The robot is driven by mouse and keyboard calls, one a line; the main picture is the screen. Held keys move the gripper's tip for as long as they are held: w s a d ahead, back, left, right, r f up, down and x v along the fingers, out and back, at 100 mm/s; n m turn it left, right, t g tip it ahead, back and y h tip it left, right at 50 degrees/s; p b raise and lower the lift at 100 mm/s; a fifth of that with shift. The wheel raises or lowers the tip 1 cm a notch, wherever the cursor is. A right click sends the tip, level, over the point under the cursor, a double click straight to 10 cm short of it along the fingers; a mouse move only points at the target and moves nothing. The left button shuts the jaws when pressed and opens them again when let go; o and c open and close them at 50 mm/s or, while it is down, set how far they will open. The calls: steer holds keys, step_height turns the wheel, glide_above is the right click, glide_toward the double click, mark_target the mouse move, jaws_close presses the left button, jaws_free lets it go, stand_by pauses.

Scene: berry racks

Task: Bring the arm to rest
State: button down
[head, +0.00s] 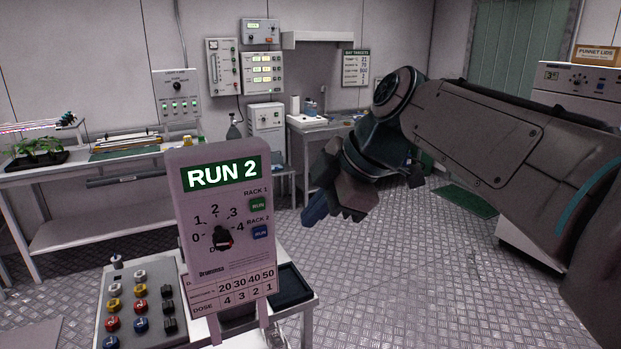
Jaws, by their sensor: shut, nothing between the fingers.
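My gripper (318,208) hangs in the air at the middle of the head view, on the end of my arm, which reaches in from the right. Its fingers are together, and nothing shows between them. It is to the right of a white control panel (178,222) and appears apart from it. The panel's screen reads "RUN 2". Below the screen are a black rotary knob (222,238) with a numbered scale, a green RUN button (258,205) and a blue RUN button (260,232). A dose table is printed at the bottom.
A small stand at the front left holds a grey plate (108,300) with coloured knobs and a dark tray (292,287). A long bench (95,172) with seedlings stands at the left. A sink bench (330,121) is at the back. The metal floor (420,270) is clear.

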steer(key=s+d+f+m+h, duration=0.3)
steer(key=s+d+f+m, duration=0.3)
steer(key=f+m, duration=0.4)
steer(key=s+d+f+m+h, duration=0.3)
steer(key=s+d+f+m, duration=0.3)
steer(key=d+f+m, duration=0.2)
step_height(320, 180, down, 4)
steer(key=m, duration=0.2)
steer(key=shift+s+d+f+m, duration=0.2)
steer(key=shift+d+m, duration=0.1)
steer(key=shift+m, duration=0.1)
steer(key=shift+w, duration=0.1)
stand_by(5.3)
